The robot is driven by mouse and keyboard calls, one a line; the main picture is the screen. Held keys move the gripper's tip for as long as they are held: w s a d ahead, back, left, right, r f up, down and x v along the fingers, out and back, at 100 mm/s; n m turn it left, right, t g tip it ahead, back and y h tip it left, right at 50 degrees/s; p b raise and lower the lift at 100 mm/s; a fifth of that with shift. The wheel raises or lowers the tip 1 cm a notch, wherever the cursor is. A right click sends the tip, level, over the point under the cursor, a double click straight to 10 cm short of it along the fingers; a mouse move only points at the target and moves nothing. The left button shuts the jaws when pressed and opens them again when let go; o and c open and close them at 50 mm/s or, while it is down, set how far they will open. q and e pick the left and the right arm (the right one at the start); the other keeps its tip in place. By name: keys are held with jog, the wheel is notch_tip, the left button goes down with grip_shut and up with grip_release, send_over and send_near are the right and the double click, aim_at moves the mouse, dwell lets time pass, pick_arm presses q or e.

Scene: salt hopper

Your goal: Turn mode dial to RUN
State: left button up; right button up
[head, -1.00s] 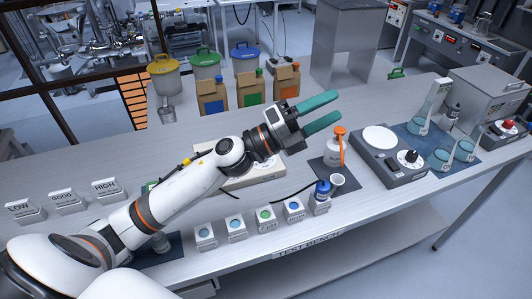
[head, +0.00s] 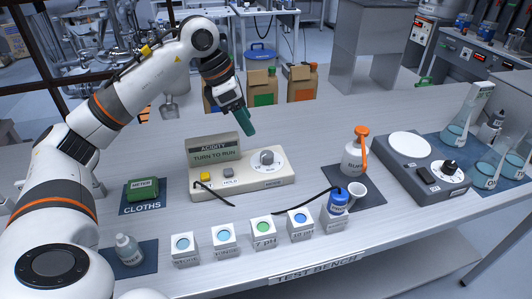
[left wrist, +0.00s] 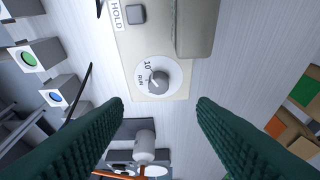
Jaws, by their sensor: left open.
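The mode dial (head: 267,158) is a grey knob on a white round plate at the right end of the beige acidity meter (head: 280,182). The meter's screen (head: 214,152) reads "TURN TO RUN". In the left wrist view the dial (left wrist: 159,79) sits just beyond the fingertips, between their lines, with "RUN" and "10" marked beside it. Its exact pointer setting is too small to tell. My left gripper (head: 245,122) is open and empty, above and behind the dial, with its green fingers pointing down; they also show in the left wrist view (left wrist: 160,106). My right gripper is not in view.
A yellow button (head: 205,177) and a grey HOLD button (head: 228,173) are left of the dial. A black cable runs from the meter's front. A white bottle (head: 354,155) with an orange top stands to the right. Several small labelled blocks line the front.

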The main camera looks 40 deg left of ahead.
aim_at(266, 154)
pick_arm(q)
jog(key=x, duration=1.1)
jog(key=shift+d, duration=0.15)
jog(key=c, duration=1)
